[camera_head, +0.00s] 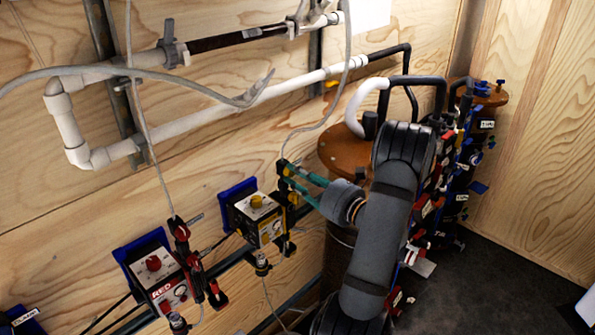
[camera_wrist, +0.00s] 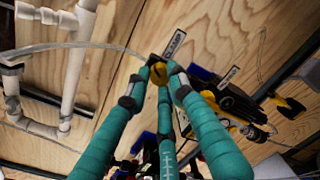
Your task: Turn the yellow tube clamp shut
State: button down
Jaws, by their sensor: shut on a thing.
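The yellow tube clamp shows in the wrist view as a small yellow piece (camera_wrist: 158,77) with a dark part, at the tips of my gripper's teal fingers. My gripper (camera_wrist: 160,71) is shut on it, with fingers on both sides and a third finger below.
White pipes (camera_head: 215,122) and a loose grey tube cross the plywood wall. A brown round-topped drum (camera_head: 345,150) and a rack of several clamps (camera_head: 462,170) stand close to my arm.

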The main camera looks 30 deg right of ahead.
jog(key=m+p, duration=0.4)
jog(key=m, duration=0.2)
jog(key=shift+r+p, duration=0.2)
jog(key=shift+p, duration=0.1)
jog(key=m+p, duration=0.3)
jog(key=m, duration=0.2)
jog(key=shift+f, duration=0.1)
jog(key=shift+f+m+g, duration=0.1)
jog(key=shift+m+g, duration=0.2)
jog(key=c, duration=1.6)
grip_release()
jog(key=shift+o, duration=0.4)
jog(key=shift+s+d, duration=0.1)
jog(key=v, duration=1.1)
jog(key=shift+s+d+y, duration=0.25)
jog(key=shift+s+y, duration=0.1)
jog(key=shift+y, duration=0.05)
